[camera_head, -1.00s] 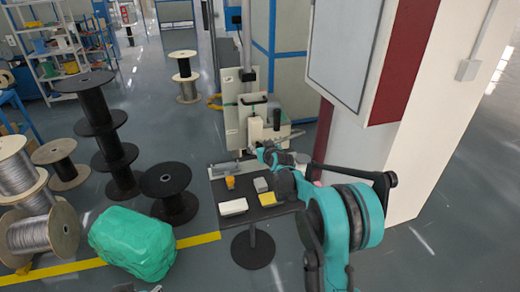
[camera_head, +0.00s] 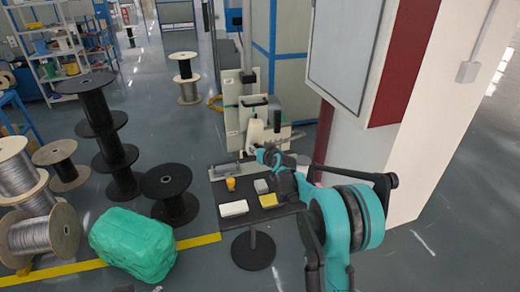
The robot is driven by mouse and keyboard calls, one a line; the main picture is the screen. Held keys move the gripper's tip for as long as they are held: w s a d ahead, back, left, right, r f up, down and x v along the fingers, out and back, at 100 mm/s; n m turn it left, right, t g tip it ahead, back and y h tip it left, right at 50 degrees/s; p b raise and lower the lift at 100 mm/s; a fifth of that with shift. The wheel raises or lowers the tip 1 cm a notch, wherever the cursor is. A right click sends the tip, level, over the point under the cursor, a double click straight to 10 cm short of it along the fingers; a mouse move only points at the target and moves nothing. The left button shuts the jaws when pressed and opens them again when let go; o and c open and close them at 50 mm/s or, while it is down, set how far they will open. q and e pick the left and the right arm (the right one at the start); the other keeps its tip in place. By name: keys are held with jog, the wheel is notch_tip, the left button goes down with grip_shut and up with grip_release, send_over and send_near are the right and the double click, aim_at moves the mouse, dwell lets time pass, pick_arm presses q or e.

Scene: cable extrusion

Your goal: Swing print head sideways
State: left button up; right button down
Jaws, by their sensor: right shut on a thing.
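The print head (camera_head: 256,133) is a small cream-white unit on the pale machine stand (camera_head: 233,124) behind the small dark table. It looks tilted, with its lower end toward the right. My right gripper (camera_head: 259,150) is at the lower end of the print head and is shut on it; the fingers are small and partly hidden by my arm. My left gripper is not in view.
The small dark table (camera_head: 281,212) carries a white block (camera_head: 233,208), a yellow block (camera_head: 267,200), a grey block (camera_head: 261,186) and an orange item (camera_head: 231,184). A wall cabinet (camera_head: 352,55) and white pillar stand right. Black spools (camera_head: 170,193) and a green wrapped bundle (camera_head: 133,243) stand left.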

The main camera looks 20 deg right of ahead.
jog(key=a+r+m+t+y, duration=0.2)
jog(key=a+r+m+y, duration=0.3)
jog(key=m, duration=0.7)
jog(key=shift+a+r+t+y, duration=0.2)
jog(key=shift+r+t+y, duration=0.25)
jog(key=shift+r, duration=0.2)
jog(key=shift+s, duration=0.1)
dwell(0.3)
jog(key=c, duration=1.2)
grip_release()
jog(key=shift+o, duration=0.2)
